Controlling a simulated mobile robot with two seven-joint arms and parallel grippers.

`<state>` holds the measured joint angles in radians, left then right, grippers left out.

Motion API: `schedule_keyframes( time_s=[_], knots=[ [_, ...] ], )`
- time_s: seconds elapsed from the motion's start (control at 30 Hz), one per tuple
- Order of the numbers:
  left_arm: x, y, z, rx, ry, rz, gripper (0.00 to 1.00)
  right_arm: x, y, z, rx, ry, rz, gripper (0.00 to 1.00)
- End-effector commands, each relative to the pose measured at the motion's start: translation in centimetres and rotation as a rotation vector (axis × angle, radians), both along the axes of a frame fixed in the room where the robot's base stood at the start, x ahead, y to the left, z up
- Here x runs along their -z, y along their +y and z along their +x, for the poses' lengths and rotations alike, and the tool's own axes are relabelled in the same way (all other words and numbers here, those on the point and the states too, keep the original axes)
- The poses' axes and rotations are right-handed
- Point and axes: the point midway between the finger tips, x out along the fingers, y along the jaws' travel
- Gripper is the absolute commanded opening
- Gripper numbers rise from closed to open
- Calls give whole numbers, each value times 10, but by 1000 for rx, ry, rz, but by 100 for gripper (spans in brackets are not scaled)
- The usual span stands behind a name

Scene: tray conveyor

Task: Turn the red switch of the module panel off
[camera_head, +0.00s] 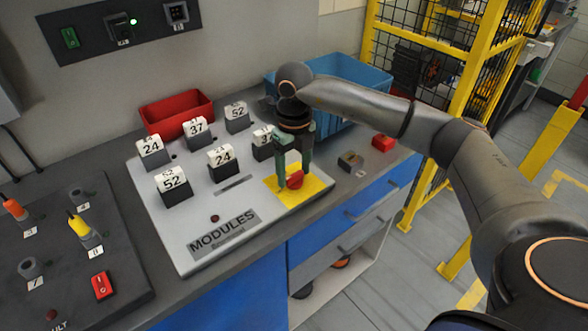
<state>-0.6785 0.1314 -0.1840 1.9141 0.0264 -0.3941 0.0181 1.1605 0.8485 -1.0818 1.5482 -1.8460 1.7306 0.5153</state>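The module panel (175,235) is a light grey plate marked MODULES, lying on the worktop. Its red switch (295,180) is a small knob on a yellow square (312,186) at the panel's right corner. My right gripper (293,176) points down over that square, its two greenish fingers apart with the red switch low between their tips. I cannot tell if the fingers touch the knob. The gripper and wrist partly hide a number module behind them. My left gripper is out of view.
A dark panel (60,255) with a red rocker switch (101,285) lies at left. A red bin (177,114) and a blue crate (352,78) stand behind. A red block (383,142) is at right.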

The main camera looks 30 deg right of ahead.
Motion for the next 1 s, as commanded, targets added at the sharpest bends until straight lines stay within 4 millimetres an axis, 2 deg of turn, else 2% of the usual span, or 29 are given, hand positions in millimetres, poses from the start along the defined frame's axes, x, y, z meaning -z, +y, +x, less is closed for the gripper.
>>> schedule_keyframes(
  time_s=[0.03,0.17,0.4,0.53,0.67,1.0],
  knots=[
    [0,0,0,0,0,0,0,0,0,0,1,0,0,77],
    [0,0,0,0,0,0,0,0,0,0,1,1,0,92],
    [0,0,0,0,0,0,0,0,0,0,2,1,0,92],
    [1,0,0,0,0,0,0,-7,0,0,2,-1,1,92],
    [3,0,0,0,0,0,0,-28,0,1,1,-5,0,92],
    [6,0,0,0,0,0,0,-100,0,0,2,-3,1,92]
  ],
)
